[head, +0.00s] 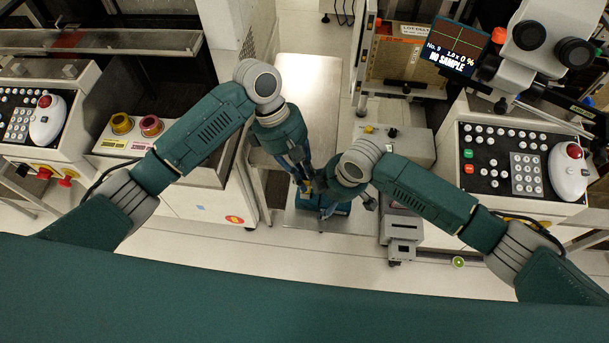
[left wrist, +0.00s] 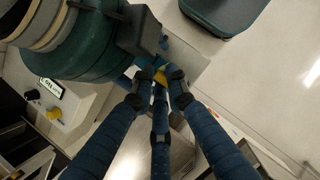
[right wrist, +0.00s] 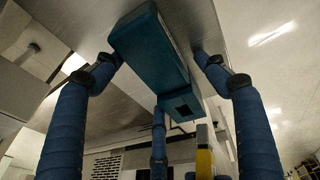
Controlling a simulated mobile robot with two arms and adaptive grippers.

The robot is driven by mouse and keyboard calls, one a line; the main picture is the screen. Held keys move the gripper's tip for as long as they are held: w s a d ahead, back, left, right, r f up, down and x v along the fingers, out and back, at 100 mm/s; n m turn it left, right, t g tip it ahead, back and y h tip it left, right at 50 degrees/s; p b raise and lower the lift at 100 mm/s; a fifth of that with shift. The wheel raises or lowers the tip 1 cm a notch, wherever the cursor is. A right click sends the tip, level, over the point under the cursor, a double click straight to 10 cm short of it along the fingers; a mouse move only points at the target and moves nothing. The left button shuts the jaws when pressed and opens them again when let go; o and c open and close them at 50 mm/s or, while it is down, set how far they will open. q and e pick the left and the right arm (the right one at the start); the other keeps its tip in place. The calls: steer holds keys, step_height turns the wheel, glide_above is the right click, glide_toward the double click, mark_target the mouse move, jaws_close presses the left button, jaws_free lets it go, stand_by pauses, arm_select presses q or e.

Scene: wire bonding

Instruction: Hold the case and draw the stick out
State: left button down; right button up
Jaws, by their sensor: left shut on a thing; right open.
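My left gripper (head: 307,187) is shut on a small yellow-and-blue piece (left wrist: 160,76), mostly hidden by the fingers. I cannot tell whether this is the stick or the case. A yellow piece (right wrist: 204,162) also shows at the bottom of the right wrist view, beside blue finger parts. My right gripper (right wrist: 158,62) is open, its fingers spread wide. A teal block (right wrist: 150,48) with a dark opening in its end shows between and beyond those fingers, with no clear contact. In the head view a teal block (head: 340,209) lies low, partly behind the grippers.
The metal table (head: 310,75) is bare toward the back. My two wrists are close together. A grey stepped fixture (head: 404,228) stands right of the grippers. A keypad console (head: 515,160) and a microscope (head: 545,45) are at the right, another console (head: 35,115) at the left.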

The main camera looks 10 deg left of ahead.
steer(key=v, duration=1.2)
